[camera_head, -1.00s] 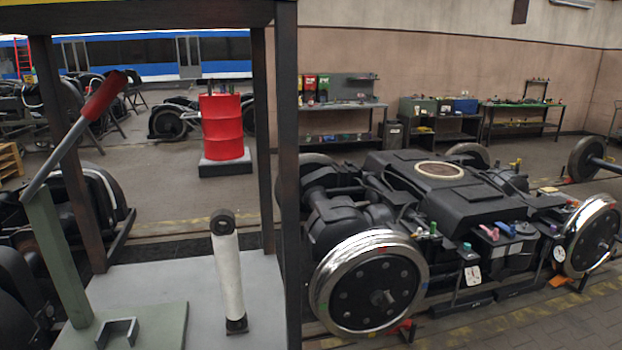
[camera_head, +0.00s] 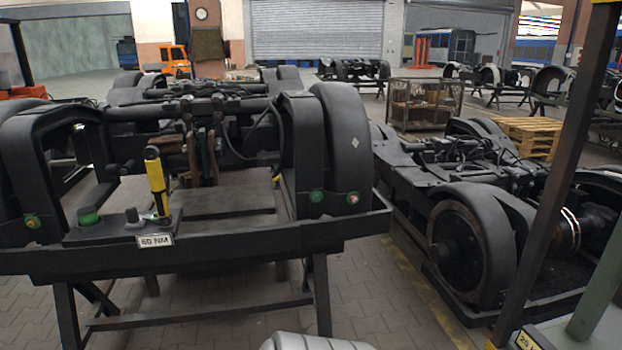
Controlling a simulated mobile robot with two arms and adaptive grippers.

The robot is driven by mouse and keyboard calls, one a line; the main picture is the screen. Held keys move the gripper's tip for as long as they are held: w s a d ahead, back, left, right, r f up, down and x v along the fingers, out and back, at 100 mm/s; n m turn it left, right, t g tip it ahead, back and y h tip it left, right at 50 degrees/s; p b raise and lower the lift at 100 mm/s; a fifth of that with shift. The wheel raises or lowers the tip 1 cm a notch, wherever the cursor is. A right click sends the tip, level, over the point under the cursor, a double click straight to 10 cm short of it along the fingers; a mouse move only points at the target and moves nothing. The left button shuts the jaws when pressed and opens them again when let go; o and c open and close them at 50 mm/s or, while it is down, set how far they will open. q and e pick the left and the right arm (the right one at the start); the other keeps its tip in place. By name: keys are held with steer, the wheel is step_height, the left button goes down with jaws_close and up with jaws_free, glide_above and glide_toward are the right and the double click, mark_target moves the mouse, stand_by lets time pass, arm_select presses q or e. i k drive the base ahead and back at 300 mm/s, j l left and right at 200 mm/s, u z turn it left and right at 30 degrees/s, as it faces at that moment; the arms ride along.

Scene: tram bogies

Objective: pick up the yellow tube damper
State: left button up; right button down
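The yellow tube damper (camera_head: 156,178) stands upright, leaning slightly, at the front left of the bogie frame in the head view. It has a black top end and a dark lower part. It rises from a dark block beside a green knob (camera_head: 89,216), above a white label reading "60 NM" (camera_head: 155,240). Neither of my grippers can be made out in this view. A pale grey rounded part at the bottom edge is probably mine.
The bogie frame stands on a dark trestle (camera_head: 210,319) in front of me. Another bogie (camera_head: 455,248) sits low at the right. A dark post (camera_head: 550,170) rises at the far right. Paved floor (camera_head: 375,290) lies open between them.

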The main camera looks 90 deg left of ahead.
mark_target(153, 165)
steer(key=u, duration=3.7)
steer(key=i+l, duration=0.1)
steer(key=i, duration=0.05)
